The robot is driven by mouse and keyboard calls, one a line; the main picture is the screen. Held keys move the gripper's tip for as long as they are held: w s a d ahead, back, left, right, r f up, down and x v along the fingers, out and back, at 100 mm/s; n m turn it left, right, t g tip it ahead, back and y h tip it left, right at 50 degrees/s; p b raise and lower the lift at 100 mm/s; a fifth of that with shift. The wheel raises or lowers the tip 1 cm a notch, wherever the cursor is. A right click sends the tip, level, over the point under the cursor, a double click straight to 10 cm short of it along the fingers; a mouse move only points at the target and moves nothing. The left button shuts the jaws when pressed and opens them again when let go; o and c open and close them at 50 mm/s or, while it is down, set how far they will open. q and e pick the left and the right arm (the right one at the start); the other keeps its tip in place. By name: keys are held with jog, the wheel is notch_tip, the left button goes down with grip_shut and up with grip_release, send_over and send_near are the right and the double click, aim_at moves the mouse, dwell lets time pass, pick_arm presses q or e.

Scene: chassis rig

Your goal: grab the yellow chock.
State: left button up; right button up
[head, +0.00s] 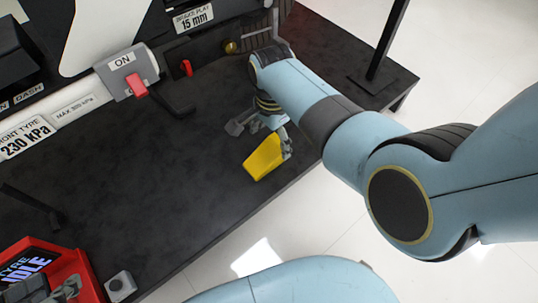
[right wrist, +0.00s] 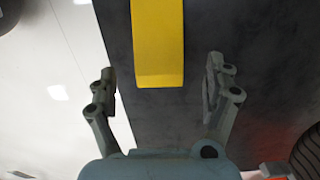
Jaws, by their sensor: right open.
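The yellow chock (head: 265,158) lies on the dark bench top near its front edge. In the right wrist view, the chock (right wrist: 158,40) runs down from the top edge, its near end between the fingertips in the picture. My right gripper (head: 262,138) is open at the chock, with visible gaps on both sides in the right wrist view (right wrist: 160,78). I cannot tell whether the fingers are level with it. Grey finger-like parts of my left gripper (head: 66,290) show at the lower left by a red device; their opening is unclear.
A grey switch box with a red lever (head: 137,86) stands at the back left. The red tyre device (head: 75,268) and a small grey button box (head: 120,286) are at the lower left. A black post (head: 385,50) rises at the right. The bench left of the chock is clear.

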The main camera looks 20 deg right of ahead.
aim_at(271, 148)
notch_tip(271, 148, down, 3)
jog(key=shift+s+r+b, duration=0.15)
jog(key=shift+r+b, duration=0.05)
jog(key=shift+b, duration=0.65)
jog(key=shift+f+b, duration=0.5)
jog(key=shift+f, duration=0.15)
jog(key=shift+f+b, duration=0.3)
jog(key=shift+f, duration=0.05)
pick_arm(q)
jog(key=f+t, duration=0.2)
jog(key=t, duration=0.1)
jog(key=f+t, duration=0.1)
jog(key=f, duration=0.1)
jog(key=shift+s+d, duration=0.2)
jog(key=shift+s, duration=0.1)
pick_arm(e)
jog(key=shift+c, duration=0.2)
jog(key=c, duration=1.5)
jog(key=shift+c, duration=0.2)
pick_arm(q)
jog(key=shift+w, duration=0.15)
pick_arm(e)
jog(key=shift+r, duration=0.15)
